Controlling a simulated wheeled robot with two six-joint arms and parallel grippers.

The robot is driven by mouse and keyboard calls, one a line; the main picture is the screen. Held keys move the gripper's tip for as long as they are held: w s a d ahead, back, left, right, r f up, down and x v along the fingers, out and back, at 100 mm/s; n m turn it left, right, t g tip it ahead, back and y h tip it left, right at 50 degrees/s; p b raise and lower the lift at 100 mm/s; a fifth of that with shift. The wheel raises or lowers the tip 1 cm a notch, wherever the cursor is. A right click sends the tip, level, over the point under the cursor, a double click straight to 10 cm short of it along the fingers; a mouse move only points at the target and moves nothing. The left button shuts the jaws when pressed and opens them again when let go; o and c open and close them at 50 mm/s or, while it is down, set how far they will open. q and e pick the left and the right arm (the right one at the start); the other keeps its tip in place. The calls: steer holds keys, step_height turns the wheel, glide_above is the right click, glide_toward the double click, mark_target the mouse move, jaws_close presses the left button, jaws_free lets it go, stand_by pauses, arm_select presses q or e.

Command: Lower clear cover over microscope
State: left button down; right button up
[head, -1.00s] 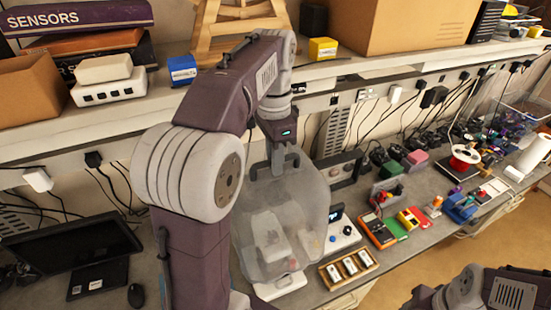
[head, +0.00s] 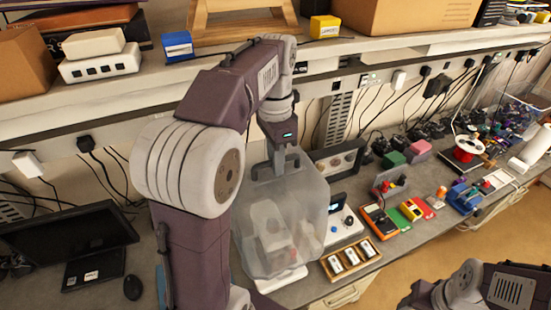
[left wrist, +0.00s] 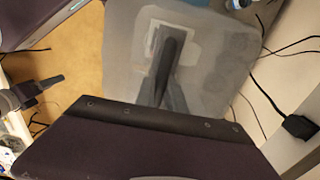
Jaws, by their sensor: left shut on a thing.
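My right gripper is not clearly visible.
A wooden tray (head: 350,258) with small white-topped items lies close right of the cover. A white device with a knob (head: 342,226) stands just behind it. A monitor (head: 65,235) and mouse (head: 132,287) are at the left. A shelf (head: 370,60) runs above the bench.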

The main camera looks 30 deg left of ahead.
arm_select(q)
steer(key=shift+f, duration=0.1)
steer(key=shift+s+f+b, duration=0.1)
steer(key=shift+f+b, duration=2.95)
steer(key=shift+f, duration=0.95)
step_height(320, 180, down, 8)
steer(key=b, duration=0.6)
steer(key=shift+d, duration=0.1)
steer(key=shift+f+b, duration=2.15)
steer(key=shift+f, duration=0.8)
